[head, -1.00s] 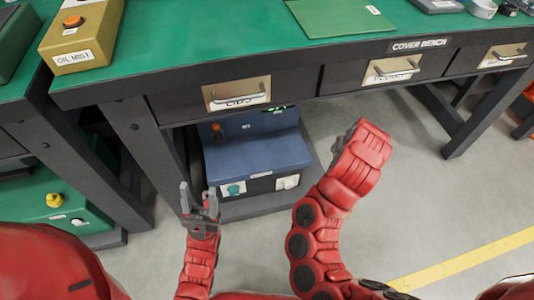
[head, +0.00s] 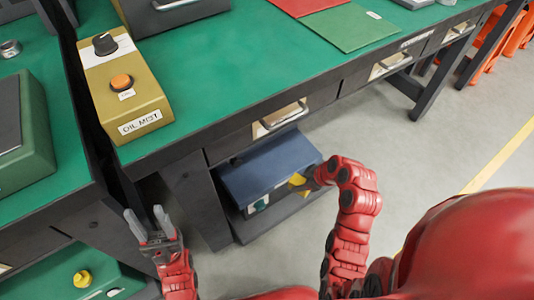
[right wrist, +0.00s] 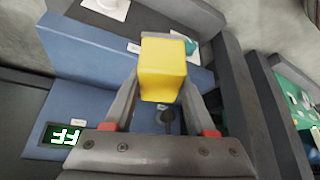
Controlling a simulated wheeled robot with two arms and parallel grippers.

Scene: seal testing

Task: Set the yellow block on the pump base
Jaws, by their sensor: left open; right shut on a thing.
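The yellow block (right wrist: 162,68) is between the fingers of my right gripper (right wrist: 158,98), which is shut on it. In the right wrist view it shows in front of a blue stepped unit (right wrist: 95,58), and I cannot tell whether they touch. In the head view the block (head: 297,181) is partly hidden by my right gripper (head: 306,184), at the right part of the blue unit (head: 262,168) under the bench. No label confirms that this unit is the pump base. My left gripper (head: 157,236) is open and empty, left of the unit.
The green-topped bench (head: 230,80) overhangs the blue unit, with drawers (head: 283,117) along its front. An oil mist box (head: 125,90) stands on top. A green box with a yellow knob (head: 82,279) is low at left.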

